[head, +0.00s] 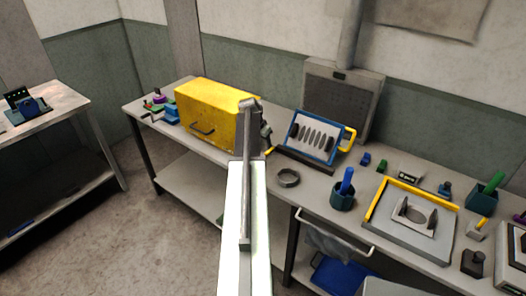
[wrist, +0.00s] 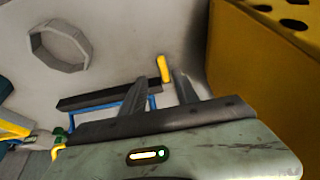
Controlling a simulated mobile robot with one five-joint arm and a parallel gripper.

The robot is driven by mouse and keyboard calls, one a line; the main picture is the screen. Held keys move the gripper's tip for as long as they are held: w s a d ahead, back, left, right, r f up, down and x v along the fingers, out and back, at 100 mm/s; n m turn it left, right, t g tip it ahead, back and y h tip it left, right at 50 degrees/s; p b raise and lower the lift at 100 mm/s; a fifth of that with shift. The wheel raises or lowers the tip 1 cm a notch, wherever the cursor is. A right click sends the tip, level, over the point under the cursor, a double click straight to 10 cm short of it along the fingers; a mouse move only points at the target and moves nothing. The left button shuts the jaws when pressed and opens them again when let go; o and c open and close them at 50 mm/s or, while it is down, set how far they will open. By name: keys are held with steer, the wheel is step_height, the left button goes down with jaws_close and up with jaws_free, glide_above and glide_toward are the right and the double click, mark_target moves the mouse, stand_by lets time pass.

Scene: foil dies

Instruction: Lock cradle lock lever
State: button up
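The lock lever shows as a short yellow handle (wrist: 163,67) in the wrist view, standing out from the bench near a dark bar. It also shows as a small yellow piece (head: 267,151) in the head view, right of the yellow box. The blue-framed cradle (head: 313,137) holds a row of slotted grey plates. Its dark base bar (wrist: 95,98) crosses the wrist view, partly hidden by my gripper. My gripper (wrist: 159,76) is open, its two grey fingers apart. The handle appears between or just beyond the tips, nearer the right finger; contact cannot be told.
The yellow box (head: 205,115) stands close beside my gripper and fills the right of the wrist view (wrist: 270,70). A grey ring (head: 288,178) lies on the bench. A blue-green cup (head: 343,198) and yellow-edged tray (head: 387,205) stand farther right.

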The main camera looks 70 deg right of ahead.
mark_target(267, 152)
steer(key=b+x, duration=0.6)
steer(key=x, duration=0.1)
steer(key=shift+w+f, duration=0.1)
steer(key=shift+w, duration=0.15)
steer(key=shift+a, duration=0.1)
jaws_close()
stand_by(0.9)
